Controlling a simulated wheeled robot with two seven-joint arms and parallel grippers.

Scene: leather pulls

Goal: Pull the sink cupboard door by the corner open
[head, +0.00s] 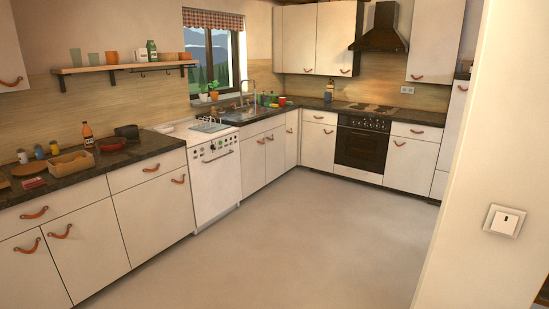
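The sink (246,113) is set in the dark counter on the far left run, below the window, with a tall tap (246,92). Under it are two white cupboard doors: one nearer me (252,163) and one nearer the corner (276,155). Each has a small brown leather pull near its top, the corner-side one (269,138) close beside the other (259,142). Both doors look shut. A narrower white front (292,140) with its own pull stands right at the corner. Neither of my grippers is in view.
A white appliance (217,182) stands left of the sink doors. A black oven (361,149) is on the back run. The grey floor (270,235) is clear up to the cupboards. A wall with a light switch (504,221) stands close on the right.

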